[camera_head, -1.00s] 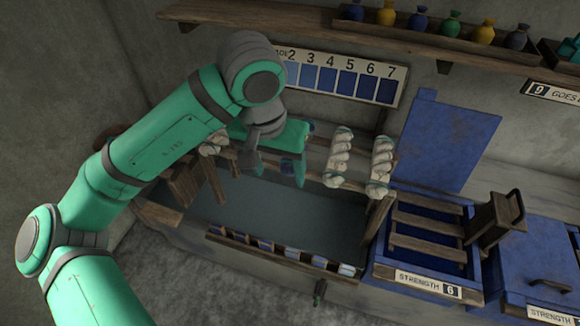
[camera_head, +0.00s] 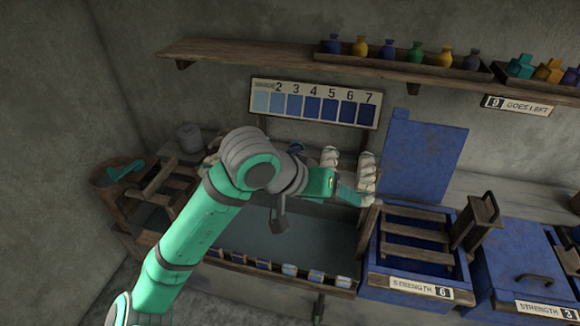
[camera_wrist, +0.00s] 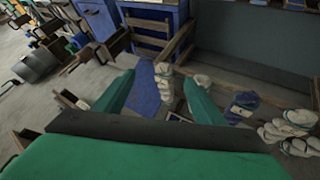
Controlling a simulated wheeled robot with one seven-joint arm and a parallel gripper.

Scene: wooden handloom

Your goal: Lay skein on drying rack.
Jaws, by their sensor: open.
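My gripper (camera_head: 355,195) is open, near the right end of the drying rack above the vat. In the wrist view its two teal fingers (camera_wrist: 159,80) are spread, with a white skein (camera_wrist: 165,78) seen beyond and between them. Another white skein (camera_wrist: 203,84) hangs close to the right finger. A blue-and-white skein (camera_wrist: 243,105) lies outside the fingers on the right, and its dark blue part shows in the head view (camera_head: 295,148). More white skeins (camera_wrist: 290,122) are farther right. In the head view, two white skein rows (camera_head: 330,157) (camera_head: 367,168) show behind my gripper; my arm hides much of the rack.
The vat (camera_head: 325,238) lies below, with small swatches (camera_head: 289,270) along its front edge. A blue box with slats (camera_head: 420,228) stands at right. A shade chart (camera_head: 313,103) hangs behind, under a shelf (camera_head: 300,63). A bucket (camera_head: 117,172) stands at left.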

